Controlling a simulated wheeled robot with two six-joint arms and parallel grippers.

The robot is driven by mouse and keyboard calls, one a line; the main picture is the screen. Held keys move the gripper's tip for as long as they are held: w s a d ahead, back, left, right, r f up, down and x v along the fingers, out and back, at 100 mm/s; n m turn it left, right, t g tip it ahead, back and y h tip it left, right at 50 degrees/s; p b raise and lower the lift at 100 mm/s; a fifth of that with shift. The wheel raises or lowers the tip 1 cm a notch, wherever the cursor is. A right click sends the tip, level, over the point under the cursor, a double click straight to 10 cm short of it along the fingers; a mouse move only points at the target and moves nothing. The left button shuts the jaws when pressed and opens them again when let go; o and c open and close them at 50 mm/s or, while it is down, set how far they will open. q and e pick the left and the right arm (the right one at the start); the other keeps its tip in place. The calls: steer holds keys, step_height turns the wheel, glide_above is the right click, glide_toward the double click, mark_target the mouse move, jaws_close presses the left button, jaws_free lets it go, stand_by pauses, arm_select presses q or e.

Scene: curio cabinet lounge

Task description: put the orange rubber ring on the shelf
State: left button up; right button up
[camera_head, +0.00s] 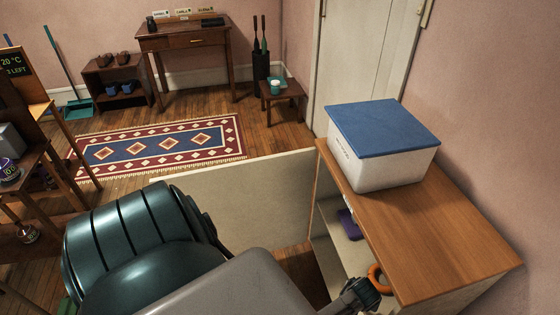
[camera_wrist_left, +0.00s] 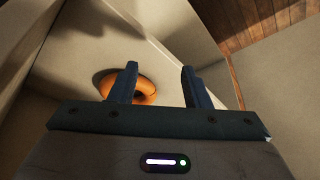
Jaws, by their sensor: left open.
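The orange rubber ring (camera_head: 380,280) shows just beyond my left gripper at the open front of the wooden cabinet (camera_head: 440,225). In the left wrist view the ring (camera_wrist_left: 146,86) lies on a pale surface inside the cabinet, partly hidden behind the left finger. My left gripper (camera_head: 368,291) is open. In the wrist view its two fingers (camera_wrist_left: 160,78) point toward that surface, with the ring mostly toward the left finger and nothing visibly clamped. My right gripper is not in view.
A white box with a blue lid (camera_head: 383,140) stands on the cabinet top. The pale cabinet door (camera_head: 250,195) is swung open to the left. A purple object (camera_head: 350,225) sits inside the cabinet. A patterned rug (camera_head: 160,148) lies on the floor beyond.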

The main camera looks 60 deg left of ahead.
arm_select(q)
steer(key=s+a+f+m+g, duration=0.1)
steer(key=s+a+f, duration=0.2)
steer(key=s+f, duration=0.4)
steer(key=s+a+f+m, duration=0.2)
steer(key=s+f, duration=0.5)
steer(key=s, duration=0.9)
steer(key=s+a+f+m+g+h, duration=0.1)
steer(key=s+a+f, duration=0.4)
steer(key=s, duration=0.6)
steer(key=shift+s+f+m+g, duration=0.35)
steer(key=shift+f+m, duration=0.15)
steer(key=shift+f, duration=0.4)
